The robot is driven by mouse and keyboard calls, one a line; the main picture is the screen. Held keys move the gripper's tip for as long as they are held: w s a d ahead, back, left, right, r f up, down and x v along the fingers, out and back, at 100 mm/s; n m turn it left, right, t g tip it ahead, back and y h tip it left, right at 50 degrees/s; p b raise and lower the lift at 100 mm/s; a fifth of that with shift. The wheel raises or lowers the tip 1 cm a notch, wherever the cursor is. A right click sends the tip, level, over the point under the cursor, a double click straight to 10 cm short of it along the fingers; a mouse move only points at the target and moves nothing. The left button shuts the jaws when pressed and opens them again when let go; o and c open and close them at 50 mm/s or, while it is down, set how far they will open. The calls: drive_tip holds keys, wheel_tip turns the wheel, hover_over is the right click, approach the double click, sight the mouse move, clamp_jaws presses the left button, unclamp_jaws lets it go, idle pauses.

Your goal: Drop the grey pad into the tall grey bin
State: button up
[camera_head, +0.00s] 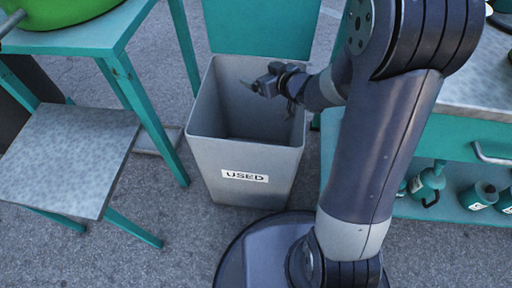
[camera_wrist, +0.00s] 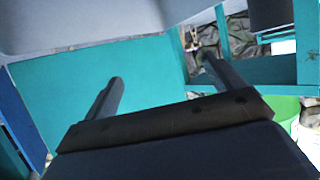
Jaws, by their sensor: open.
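The tall grey bin (camera_head: 245,180), labelled USED, stands upright on the ground with its top open. My gripper (camera_head: 262,92) is over the bin's mouth, near its back right side. Its two fingers (camera_wrist: 162,68) stand apart in the wrist view, with nothing between them. I do not see the grey pad in either view. The bin's floor is dark and partly hidden, so I cannot tell what lies in it.
A teal table (camera_head: 85,42) with a green object (camera_head: 65,12) stands at the upper left. A low grey-topped stand (camera_head: 68,155) is below it. A teal bench (camera_head: 455,140) with several teal containers is at the right. A teal panel (camera_head: 260,27) stands behind the bin.

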drive_tip(key=p+v, duration=0.2)
drive_tip(key=v, duration=0.5)
drive_tip(key=shift+s+p, duration=0.15)
drive_tip(key=shift+p, duration=0.15)
drive_tip(key=shift+d, duration=0.1)
drive_tip(key=b+x, duration=0.3)
drive_tip(key=x, duration=0.5)
wheel_tip(320, 180, up, 6)
drive_tip(key=p, duration=0.6)
drive_tip(key=shift+s, duration=0.2)
drive_tip(key=shift+d, duration=0.1)
drive_tip(key=shift+f, duration=0.1)
